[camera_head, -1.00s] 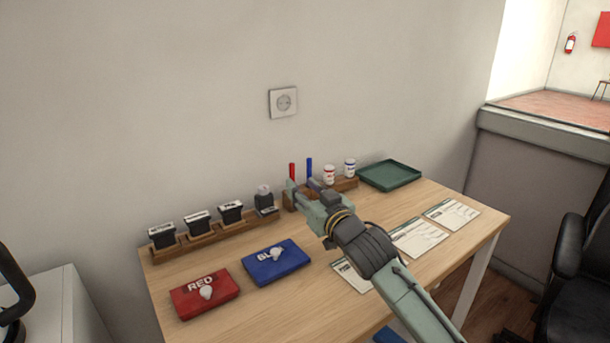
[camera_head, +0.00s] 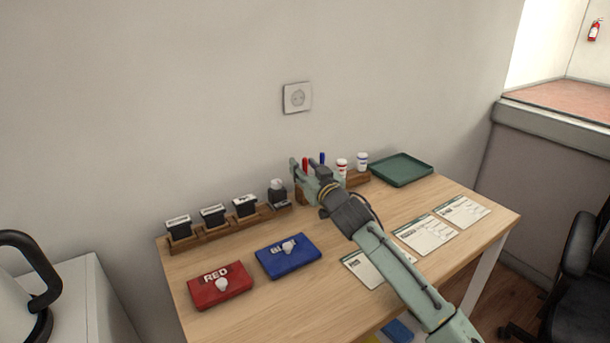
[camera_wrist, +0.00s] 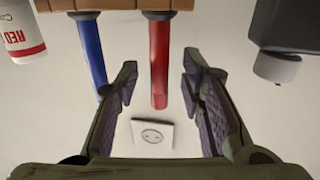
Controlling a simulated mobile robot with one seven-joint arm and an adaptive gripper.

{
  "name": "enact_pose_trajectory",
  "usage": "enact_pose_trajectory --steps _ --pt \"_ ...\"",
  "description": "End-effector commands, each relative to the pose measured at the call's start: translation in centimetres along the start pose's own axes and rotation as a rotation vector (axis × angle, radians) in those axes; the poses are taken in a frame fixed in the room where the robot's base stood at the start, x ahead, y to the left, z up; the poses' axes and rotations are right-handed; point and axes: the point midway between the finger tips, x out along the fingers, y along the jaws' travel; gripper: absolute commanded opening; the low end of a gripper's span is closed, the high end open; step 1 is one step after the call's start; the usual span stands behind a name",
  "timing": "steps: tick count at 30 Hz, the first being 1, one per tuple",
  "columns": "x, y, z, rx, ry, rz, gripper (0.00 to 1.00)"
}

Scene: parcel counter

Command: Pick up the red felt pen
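The red felt pen (camera_head: 305,164) stands upright in a wooden holder (camera_head: 357,178) at the back of the table. The wrist view is upside down, and in it the red pen (camera_wrist: 159,62) lies between the two open fingers of my gripper (camera_wrist: 160,100), with a gap on both sides. In the head view my gripper (camera_head: 300,170) is at the pen, partly hiding it and the holder. The blue pen (camera_head: 322,157) stands beside the red one; in the wrist view the blue pen (camera_wrist: 91,55) is just outside the left finger.
The wall is close behind.

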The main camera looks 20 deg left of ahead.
Motion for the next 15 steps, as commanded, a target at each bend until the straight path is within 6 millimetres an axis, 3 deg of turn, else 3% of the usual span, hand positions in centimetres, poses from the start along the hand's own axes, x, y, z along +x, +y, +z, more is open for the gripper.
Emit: enact_pose_trajectory --steps 6,15 --pt "0.06 0.05 0.04 0.000 0.000 0.001 0.35" --pt "0.03 0.04 0.01 0.000 0.001 0.001 0.15"
